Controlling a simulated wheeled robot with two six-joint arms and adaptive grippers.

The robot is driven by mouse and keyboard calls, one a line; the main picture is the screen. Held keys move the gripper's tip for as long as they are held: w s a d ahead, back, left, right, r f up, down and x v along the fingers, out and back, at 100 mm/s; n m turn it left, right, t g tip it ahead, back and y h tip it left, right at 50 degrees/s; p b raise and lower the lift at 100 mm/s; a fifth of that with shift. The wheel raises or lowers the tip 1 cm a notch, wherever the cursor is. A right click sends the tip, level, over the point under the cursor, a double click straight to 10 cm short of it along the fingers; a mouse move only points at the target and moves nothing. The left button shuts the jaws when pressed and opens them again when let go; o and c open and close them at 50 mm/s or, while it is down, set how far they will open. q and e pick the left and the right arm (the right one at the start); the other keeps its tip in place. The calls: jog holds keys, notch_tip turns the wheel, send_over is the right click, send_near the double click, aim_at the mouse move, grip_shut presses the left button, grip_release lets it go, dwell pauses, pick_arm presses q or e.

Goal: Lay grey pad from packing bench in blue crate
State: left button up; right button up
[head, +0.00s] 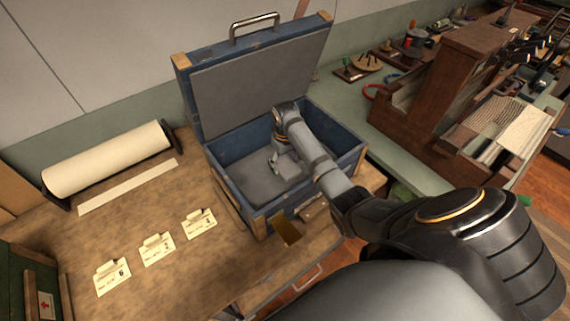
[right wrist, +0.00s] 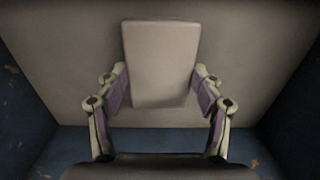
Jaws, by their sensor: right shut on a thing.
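The blue crate (head: 232,192) stands on the packing bench (head: 120,225) with its lid (head: 255,85) raised and lined in grey. My right gripper (head: 276,162) reaches down inside the crate. In the right wrist view, my right gripper (right wrist: 160,92) is shut on the grey pad (right wrist: 160,60), with one finger on each side. The pad is over the grey crate floor (right wrist: 65,55); I cannot tell whether it touches. In the head view the pad is small and partly hidden by the gripper. My left gripper is out of view.
A paper roll (head: 108,158) lies at the back left of the bench. Several paper cards (head: 157,250) stand in front of it. A brass plate (head: 286,231) is by the crate's near side. A wooden rack (head: 440,80) stands to the right.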

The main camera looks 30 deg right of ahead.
aim_at(285, 164)
jog(key=shift+f, duration=0.7)
jog(key=o, duration=0.8)
jog(key=shift+f, duration=0.1)
notch_tip(285, 164, up, 9)
jog(key=shift+w+f+b, duration=0.1)
jog(key=shift+b, duration=0.6)
notch_tip(285, 164, up, 4)
jog(key=shift+f+p, duration=0.25)
jog(key=shift+p, duration=0.45)
